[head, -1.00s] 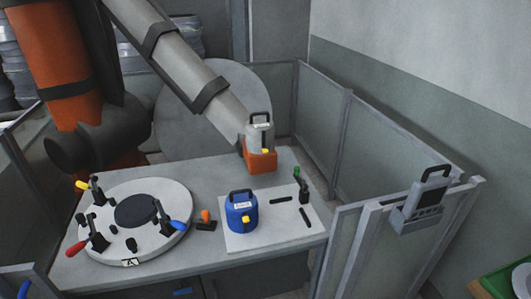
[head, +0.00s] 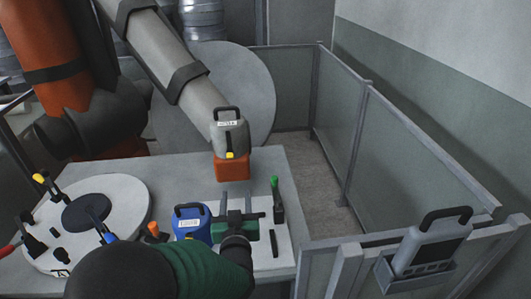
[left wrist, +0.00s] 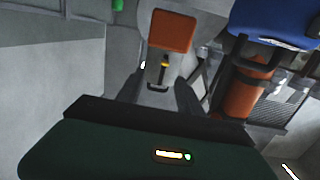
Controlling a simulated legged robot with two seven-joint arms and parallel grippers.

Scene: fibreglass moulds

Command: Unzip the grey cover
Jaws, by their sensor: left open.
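The grey cover (head: 230,135) stands upright on an orange block (head: 232,167) at the back of the table. It has a black handle on top and a yellow pull tab low on its front. My left gripper (head: 235,208) is open and empty, over the white board in front of the cover and apart from it. My right gripper is not in view.
A blue cover (head: 190,225) stands left of my left gripper. A green-topped clamp (head: 277,200) is on the right of the white board (head: 275,264). A round plate (head: 130,207) with clamps is at left. A large grey and orange arm (head: 165,60) hangs behind the cover. Fence panels (head: 395,145) stand right.

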